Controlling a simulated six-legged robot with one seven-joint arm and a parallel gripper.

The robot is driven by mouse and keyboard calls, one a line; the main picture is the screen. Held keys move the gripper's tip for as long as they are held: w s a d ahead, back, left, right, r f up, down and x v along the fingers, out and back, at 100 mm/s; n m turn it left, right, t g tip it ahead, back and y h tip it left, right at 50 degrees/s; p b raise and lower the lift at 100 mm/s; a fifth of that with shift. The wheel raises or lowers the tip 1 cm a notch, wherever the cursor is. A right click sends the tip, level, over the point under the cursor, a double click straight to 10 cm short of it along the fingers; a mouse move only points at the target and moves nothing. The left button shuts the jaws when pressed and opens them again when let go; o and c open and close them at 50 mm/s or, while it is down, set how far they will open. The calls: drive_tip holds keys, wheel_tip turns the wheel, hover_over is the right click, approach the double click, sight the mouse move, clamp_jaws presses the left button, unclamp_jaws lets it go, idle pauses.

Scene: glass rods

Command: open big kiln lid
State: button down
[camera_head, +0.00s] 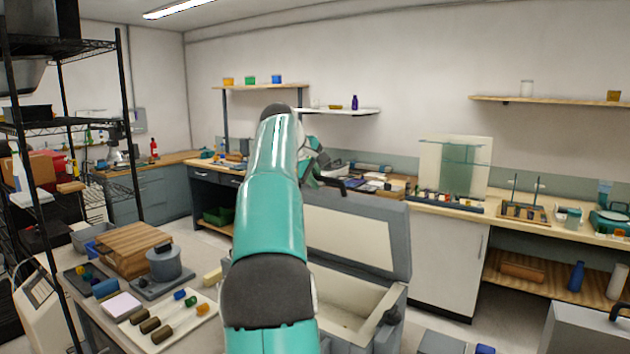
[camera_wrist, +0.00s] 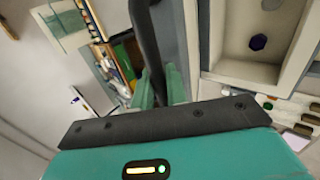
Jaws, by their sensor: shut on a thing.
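The big kiln (camera_head: 388,334) is a grey box with a cream inside, standing on the bench right of my arm in the head view. Its lid (camera_head: 352,236) stands raised, with its cream inner face showing, and the chamber is open. In the wrist view, my gripper (camera_wrist: 162,88) has its green fingers shut on the dark lid handle (camera_wrist: 146,40). The open chamber (camera_wrist: 233,62) shows at the right there, with a small dark purple piece (camera_wrist: 257,42) inside. In the head view, my arm hides part of the kiln and most of the gripper.
Left of the kiln are a white tray (camera_head: 172,331) with coloured rods, a grey pot (camera_head: 164,263) and wooden boards (camera_head: 128,247). A black wire rack (camera_head: 131,130) stands at the far left. A counter (camera_head: 450,206) with glassware runs along the back wall.

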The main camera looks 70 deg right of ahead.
drive_tip(key=shift+s, duration=0.1)
idle(0.3)
drive_tip(key=c, duration=1.5)
unclamp_jaws()
drive_tip(key=v, duration=1.3)
drive_tip(key=shift+a+r, duration=0.25)
drive_tip(key=shift+r, duration=0.05)
